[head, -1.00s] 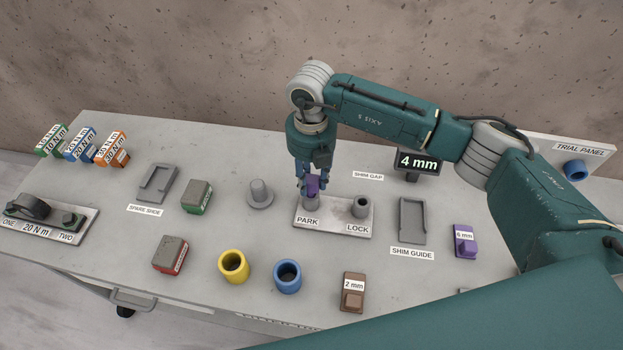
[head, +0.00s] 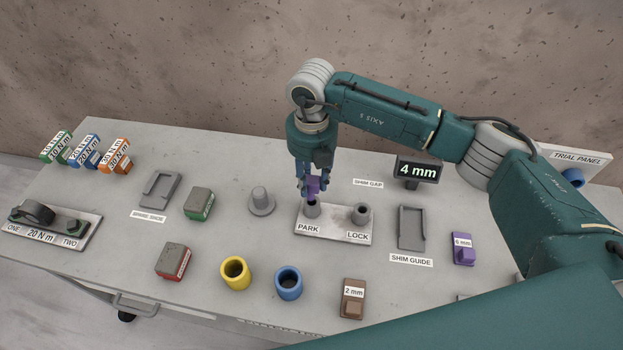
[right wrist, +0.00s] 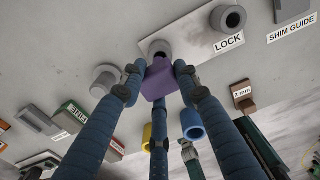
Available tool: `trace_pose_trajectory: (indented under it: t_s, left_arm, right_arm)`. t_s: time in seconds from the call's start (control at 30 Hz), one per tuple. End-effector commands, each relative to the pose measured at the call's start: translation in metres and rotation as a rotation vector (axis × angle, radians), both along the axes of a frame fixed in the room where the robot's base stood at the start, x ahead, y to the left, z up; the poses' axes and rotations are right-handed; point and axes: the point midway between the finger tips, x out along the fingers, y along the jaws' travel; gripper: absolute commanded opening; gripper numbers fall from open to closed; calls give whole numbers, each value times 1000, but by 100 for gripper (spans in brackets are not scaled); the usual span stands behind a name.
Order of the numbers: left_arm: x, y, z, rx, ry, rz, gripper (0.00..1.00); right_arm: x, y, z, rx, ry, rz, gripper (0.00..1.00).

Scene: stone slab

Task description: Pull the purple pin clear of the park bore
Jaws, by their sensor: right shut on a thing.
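The purple pin (head: 314,185) is in my right gripper (head: 313,188), whose fingers are shut around its head. It is upright above the park bore (head: 312,208), the left post of a metal block labelled PARK and LOCK. The dark mouth of the bore shows below the pin's head. In the right wrist view the pin (right wrist: 158,79) sits between the fingers, with the park bore's opening (right wrist: 159,49) just behind it. I cannot tell whether the pin's lower end is fully out. The lock bore (head: 361,213) stands empty to the right. My left gripper is not in view.
A grey flanged peg (head: 261,201) stands left of the block. The shim guide (head: 411,228) is to its right. Yellow (head: 235,273) and blue (head: 288,283) sleeves stand in front. A 4 mm display (head: 418,170) is behind, near my right arm.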

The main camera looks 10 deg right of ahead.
Motion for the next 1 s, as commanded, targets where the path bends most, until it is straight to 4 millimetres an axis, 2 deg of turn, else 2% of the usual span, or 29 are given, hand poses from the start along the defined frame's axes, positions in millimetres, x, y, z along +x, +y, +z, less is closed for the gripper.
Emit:
trace_pose_trajectory:
  t_s: [0.17, 0.8, 1.0]
  left_arm:
    - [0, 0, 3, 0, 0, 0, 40]
    - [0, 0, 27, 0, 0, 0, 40]
    - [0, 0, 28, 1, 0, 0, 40]
  right_arm:
    - [0, 0, 6, 1, -1, 0, 0]
    - [0, 0, 57, 1, -2, 1, 0]
    - [0, 0, 60, 0, 0, 0, 0]
